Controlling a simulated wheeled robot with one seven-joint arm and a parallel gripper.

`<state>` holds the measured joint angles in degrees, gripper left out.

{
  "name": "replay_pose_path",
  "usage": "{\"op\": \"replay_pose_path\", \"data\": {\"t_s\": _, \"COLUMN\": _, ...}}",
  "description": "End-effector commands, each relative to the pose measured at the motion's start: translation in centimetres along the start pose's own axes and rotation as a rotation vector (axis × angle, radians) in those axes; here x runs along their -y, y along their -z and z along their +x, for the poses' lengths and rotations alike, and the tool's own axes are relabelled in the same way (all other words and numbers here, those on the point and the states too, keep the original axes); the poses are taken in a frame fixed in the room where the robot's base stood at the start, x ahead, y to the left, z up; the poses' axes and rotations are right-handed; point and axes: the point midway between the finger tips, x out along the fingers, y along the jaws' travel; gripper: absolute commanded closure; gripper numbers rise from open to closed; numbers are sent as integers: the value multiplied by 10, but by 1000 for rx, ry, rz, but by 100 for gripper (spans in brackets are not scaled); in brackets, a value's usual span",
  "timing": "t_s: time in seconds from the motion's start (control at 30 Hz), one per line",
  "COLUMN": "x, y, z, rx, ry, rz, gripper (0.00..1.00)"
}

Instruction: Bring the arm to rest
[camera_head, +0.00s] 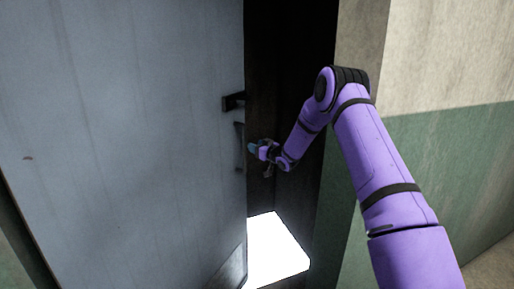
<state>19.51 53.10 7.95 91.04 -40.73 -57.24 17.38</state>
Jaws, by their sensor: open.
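My purple arm (380,165) reaches up from the lower right, bends at a high elbow and extends down and left into the dark doorway. My gripper (254,148) is at its end, small in view, close to the edge of the grey door and near its handle. It is open, and I see nothing held in it. Whether it touches the door or handle cannot be told from here.
The grey door (130,140) fills the left, with a dark handle (234,101) at its right edge. A dark opening with a bright white patch (275,250) on the floor lies beside it. A green and beige wall (450,150) stands at the right, behind my arm.

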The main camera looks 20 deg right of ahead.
Motion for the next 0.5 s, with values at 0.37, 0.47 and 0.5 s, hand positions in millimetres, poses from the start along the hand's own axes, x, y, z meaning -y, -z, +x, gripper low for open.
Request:
{"op": "replay_pose_path", "data": {"t_s": 0.37, "x": 2, "y": 10, "z": 0, "rx": 12, "ry": -9, "rz": -7, "gripper": 52}}
{"op": "replay_pose_path", "data": {"t_s": 0.47, "x": 7, "y": 32, "z": -3, "rx": 45, "ry": -31, "rz": -24, "gripper": 52}}
{"op": "replay_pose_path", "data": {"t_s": 0.5, "x": 10, "y": 44, "z": -5, "rx": 63, "ry": -45, "rz": -31, "gripper": 52}}
